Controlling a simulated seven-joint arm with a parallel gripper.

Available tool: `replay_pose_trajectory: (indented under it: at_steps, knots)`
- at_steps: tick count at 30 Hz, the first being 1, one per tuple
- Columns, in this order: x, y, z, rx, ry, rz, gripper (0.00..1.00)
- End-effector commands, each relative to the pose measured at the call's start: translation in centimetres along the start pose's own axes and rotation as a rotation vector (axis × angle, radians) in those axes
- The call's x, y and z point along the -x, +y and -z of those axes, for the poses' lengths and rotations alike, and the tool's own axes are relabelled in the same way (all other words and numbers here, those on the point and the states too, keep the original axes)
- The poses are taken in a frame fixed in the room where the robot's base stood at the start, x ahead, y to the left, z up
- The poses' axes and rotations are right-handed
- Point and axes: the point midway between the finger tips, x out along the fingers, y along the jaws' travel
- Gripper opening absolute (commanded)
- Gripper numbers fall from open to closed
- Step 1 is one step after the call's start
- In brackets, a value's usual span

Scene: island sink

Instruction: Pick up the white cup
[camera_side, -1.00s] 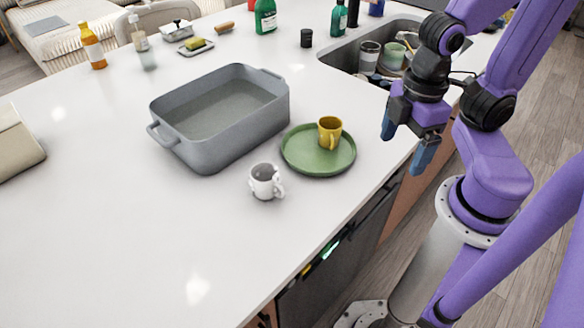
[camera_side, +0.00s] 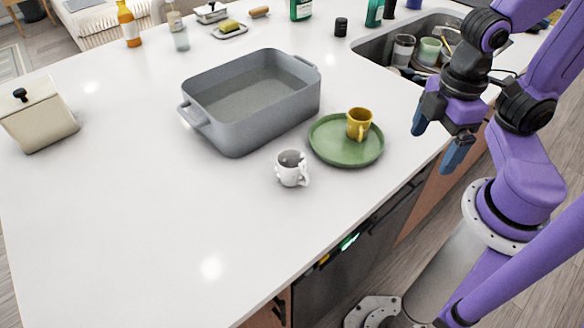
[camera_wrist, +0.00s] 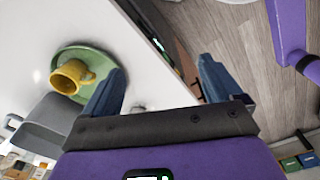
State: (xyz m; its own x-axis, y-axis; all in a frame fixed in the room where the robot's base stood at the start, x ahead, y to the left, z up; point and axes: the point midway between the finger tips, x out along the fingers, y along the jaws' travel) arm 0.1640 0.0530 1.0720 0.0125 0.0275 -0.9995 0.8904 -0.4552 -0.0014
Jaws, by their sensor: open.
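The white cup (camera_side: 291,168) stands upright on the white counter, handle toward the right, just in front of a green plate (camera_side: 330,155). My gripper (camera_side: 438,138) is open and empty, right of the plate above the counter's edge, apart from the white cup. In the wrist view, my gripper's two blue fingers (camera_wrist: 162,68) are spread wide. The yellow cup (camera_wrist: 70,77) and green plate (camera_wrist: 104,62) lie left of them. I cannot make out the white cup there.
A grey baking dish (camera_side: 215,136) sits behind the white cup. A cream lidded canister (camera_side: 42,120) stands at the left. The sink (camera_side: 372,57) with dishes is at the back right. Bottles line the back. The counter's front left is clear.

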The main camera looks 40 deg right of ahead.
Motion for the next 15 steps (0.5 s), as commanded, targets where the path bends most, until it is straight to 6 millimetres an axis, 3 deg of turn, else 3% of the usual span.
replay_pose_trajectory:
  at_steps: [5, 15]
  knots:
    - [0.4, 0.7, 1.5, 0.067, -0.002, -0.001, 0.92]
    - [2.4, 4.6, 10.3, 0.505, -0.013, 0.0, 0.92]
